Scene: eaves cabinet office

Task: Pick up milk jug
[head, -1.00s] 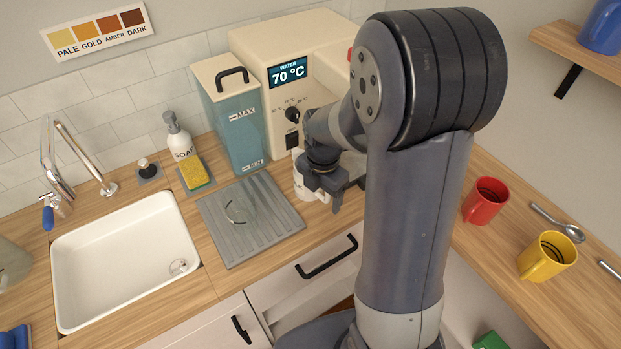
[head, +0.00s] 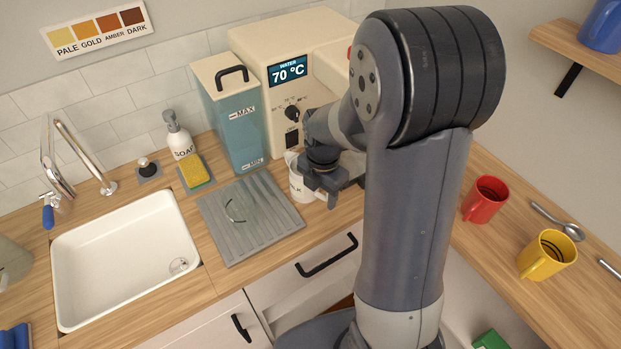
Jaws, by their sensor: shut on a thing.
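The milk jug (head: 298,183) is white with dark lettering, partly hidden by my gripper. It is at the right of the grey ribbed drain mat, in front of the cream water machine. My gripper (head: 324,190) is at the jug's right side and shut on it. The exact contact is hidden by the gripper body. The jug looks upright; I cannot tell whether its base is touching the counter.
The water machine (head: 293,98) with its blue tank (head: 240,125) stands close behind. The drain mat (head: 262,210) and sink (head: 120,255) lie left. A red mug (head: 485,201), yellow mug (head: 546,257) and spoon (head: 556,222) are on the right counter.

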